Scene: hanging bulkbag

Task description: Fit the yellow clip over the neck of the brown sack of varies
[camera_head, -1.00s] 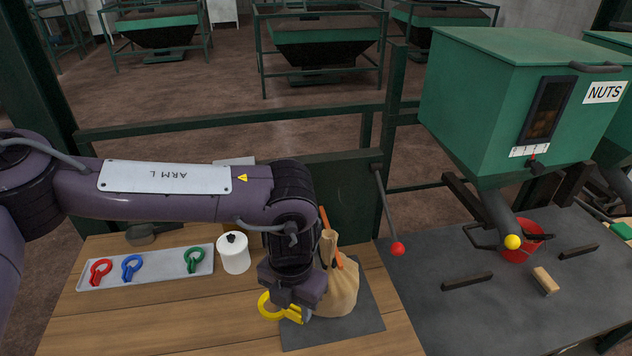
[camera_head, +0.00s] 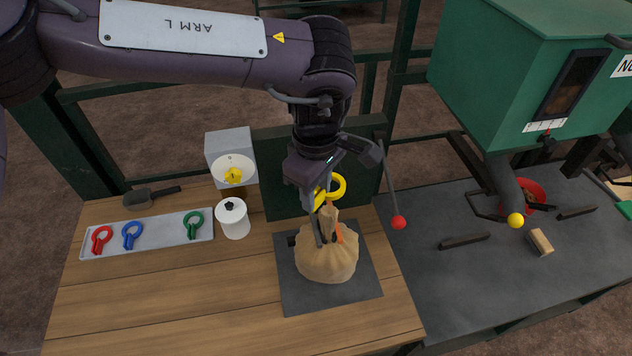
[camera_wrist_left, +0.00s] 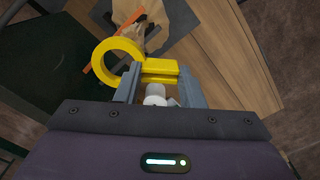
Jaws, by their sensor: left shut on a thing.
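The brown sack (camera_head: 326,262) stands upright on a dark mat, its neck (camera_head: 328,217) gathered and pointing up. An orange strip (camera_head: 339,233) lies against the neck. My left gripper (camera_head: 318,197) is shut on the yellow clip (camera_head: 337,184), above the sack in the head view. In the left wrist view the clip's handle is between the jaws (camera_wrist_left: 160,80), and its ring (camera_wrist_left: 118,62) sticks out to the left. The sack (camera_wrist_left: 143,22) shows beyond it. The ring is not around the neck; the exact gap is hard to judge. My right gripper is not in view.
A grey tray (camera_head: 150,242) holds red, blue and green clips at left. A white lidded pot (camera_head: 233,219) and a grey box with a yellow knob (camera_head: 231,160) stand nearby. A red-balled lever (camera_head: 398,222) is right of the sack.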

